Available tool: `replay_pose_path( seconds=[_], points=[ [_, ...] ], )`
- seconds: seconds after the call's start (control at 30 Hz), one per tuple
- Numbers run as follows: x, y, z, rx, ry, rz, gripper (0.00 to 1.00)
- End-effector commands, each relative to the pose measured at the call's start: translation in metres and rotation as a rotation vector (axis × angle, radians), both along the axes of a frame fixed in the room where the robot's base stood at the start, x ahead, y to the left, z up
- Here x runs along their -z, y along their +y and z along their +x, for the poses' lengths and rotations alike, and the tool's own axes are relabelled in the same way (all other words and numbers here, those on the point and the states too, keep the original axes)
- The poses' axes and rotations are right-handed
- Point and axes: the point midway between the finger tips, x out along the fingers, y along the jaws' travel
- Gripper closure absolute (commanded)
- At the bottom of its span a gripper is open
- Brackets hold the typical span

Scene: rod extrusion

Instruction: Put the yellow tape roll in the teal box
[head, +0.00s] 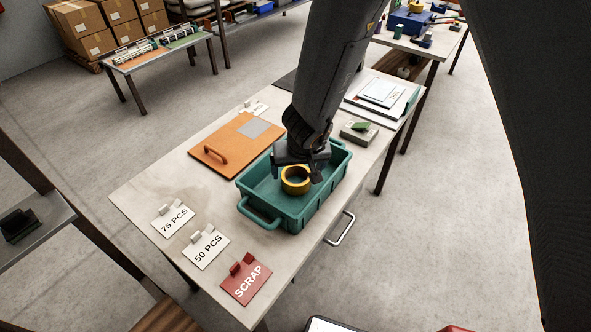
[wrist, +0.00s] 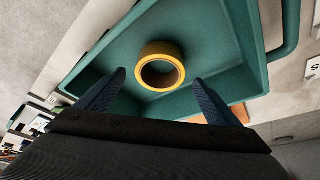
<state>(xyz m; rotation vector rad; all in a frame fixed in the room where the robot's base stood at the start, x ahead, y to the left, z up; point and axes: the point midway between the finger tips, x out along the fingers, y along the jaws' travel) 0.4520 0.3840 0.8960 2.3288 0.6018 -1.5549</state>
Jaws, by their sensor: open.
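The yellow tape roll (head: 295,187) is inside the teal box (head: 262,215), near its middle. In the wrist view the roll (wrist: 161,49) shows its round hole, with the teal floor of the box (wrist: 110,62) around it. I cannot tell for sure whether the roll rests flat on the floor. My gripper (head: 297,178) is over the box, right by the roll. In the wrist view its two dark fingers (wrist: 158,82) are spread wide, with the roll beyond their tips and nothing held between them.
An orange board with a handle (head: 232,140) lies left of the box. Cards reading 75 PCS (head: 173,219), 50 PCS (head: 206,245) and SCRAP (head: 246,280) stand along the table's near end. A small grey-green device (head: 359,131) and papers (head: 381,94) lie behind right.

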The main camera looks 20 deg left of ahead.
Motion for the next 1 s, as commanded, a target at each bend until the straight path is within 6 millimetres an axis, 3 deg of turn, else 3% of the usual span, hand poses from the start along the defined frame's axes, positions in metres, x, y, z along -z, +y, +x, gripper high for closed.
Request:
replay_pose_path(
  seconds=[0.1,0.4,0.87,1.0],
  points=[
    [-0.023,-0.004,-0.008,0.002,0.0,0.001,0.14],
    [-0.058,-0.011,-0.021,0.001,0.0,0.0,0.14],
    [-0.067,-0.016,-0.022,0.004,0.001,0.003,0.14],
    [-0.088,-0.042,-0.008,0.04,0.004,0.035,0.14]
  ],
)
